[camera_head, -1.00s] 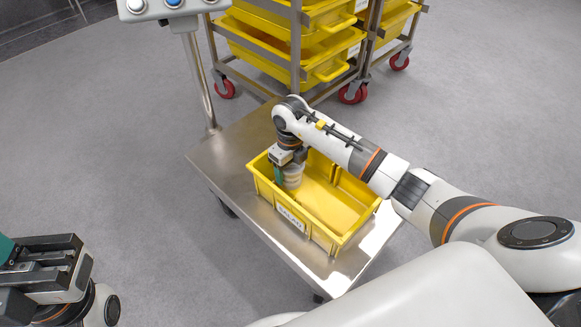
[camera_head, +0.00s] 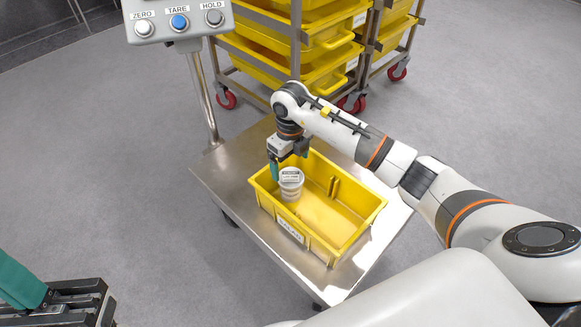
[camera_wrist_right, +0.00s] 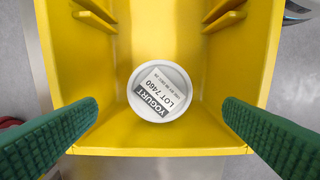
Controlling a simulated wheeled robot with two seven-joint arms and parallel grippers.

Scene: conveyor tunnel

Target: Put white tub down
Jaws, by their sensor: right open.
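The white tub (camera_head: 291,184), with a round lid, stands upright in the back-left corner area of the yellow bin (camera_head: 325,247). In the right wrist view the tub (camera_wrist_right: 159,92) shows a lid label reading YOGURT LOT 7460. My right gripper (camera_head: 289,163) is open above the tub, its green fingers apart on either side and clear of it.
The bin stands on a steel scale platform (camera_head: 225,168) with a control panel (camera_head: 178,22) on a post. A rack of yellow bins (camera_head: 290,60) on red casters stands behind. The rest of the bin is empty.

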